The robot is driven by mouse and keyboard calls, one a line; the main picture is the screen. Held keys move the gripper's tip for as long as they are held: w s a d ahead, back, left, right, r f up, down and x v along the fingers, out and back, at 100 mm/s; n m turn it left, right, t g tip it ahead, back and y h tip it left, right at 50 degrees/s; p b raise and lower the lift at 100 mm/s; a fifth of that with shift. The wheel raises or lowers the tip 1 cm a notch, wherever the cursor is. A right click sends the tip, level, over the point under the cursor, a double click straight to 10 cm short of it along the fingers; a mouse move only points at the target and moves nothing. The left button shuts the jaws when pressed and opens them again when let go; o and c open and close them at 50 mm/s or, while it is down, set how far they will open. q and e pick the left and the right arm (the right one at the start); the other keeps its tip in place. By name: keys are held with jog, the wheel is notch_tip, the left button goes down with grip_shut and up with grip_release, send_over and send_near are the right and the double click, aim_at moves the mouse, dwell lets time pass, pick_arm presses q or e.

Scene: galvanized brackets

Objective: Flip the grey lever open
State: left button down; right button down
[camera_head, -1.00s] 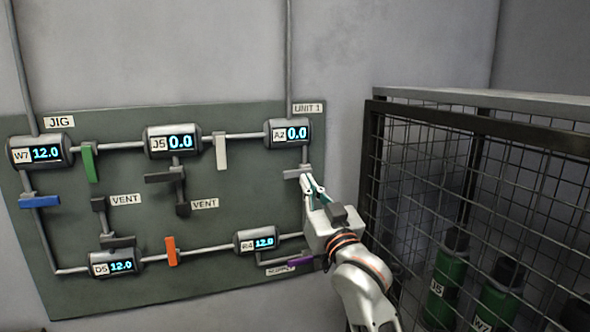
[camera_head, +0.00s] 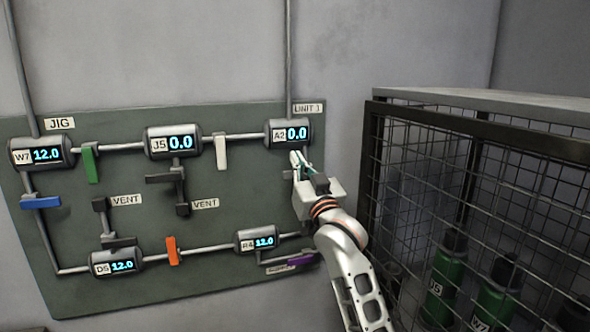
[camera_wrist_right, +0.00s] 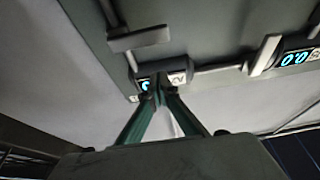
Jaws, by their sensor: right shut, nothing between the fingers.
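The grey lever (camera_head: 287,174) sits on the vertical pipe below the A2 gauge, at the right of the green board. In the head view only its left end shows, beside my right gripper. In the right wrist view the grey lever (camera_wrist_right: 140,40) lies crosswise to its pipe. My right gripper (camera_head: 296,158) is shut and empty, its fingertips just below the A2 gauge (camera_head: 289,133). In the right wrist view its fingertips (camera_wrist_right: 159,90) overlap the A2 display; I cannot tell whether they touch anything. My left gripper is out of view.
A white lever (camera_head: 221,152), a green lever (camera_head: 90,165), an orange lever (camera_head: 172,251) and a purple lever (camera_head: 302,259) are on the same board (camera_head: 130,215). A wire cage (camera_head: 450,200) holding green cylinders stands close at the right of my arm.

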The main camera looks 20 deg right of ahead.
jog(key=shift+x, duration=0.85)
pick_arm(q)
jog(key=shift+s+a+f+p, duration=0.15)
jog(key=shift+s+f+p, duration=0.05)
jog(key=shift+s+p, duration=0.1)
pick_arm(e)
notch_tip(320, 180, down, 4)
jog(key=shift+w+r, duration=0.1)
jog(key=shift+w, duration=0.1)
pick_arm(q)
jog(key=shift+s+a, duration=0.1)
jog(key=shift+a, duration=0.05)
pick_arm(e)
jog(key=shift+w, duration=0.1)
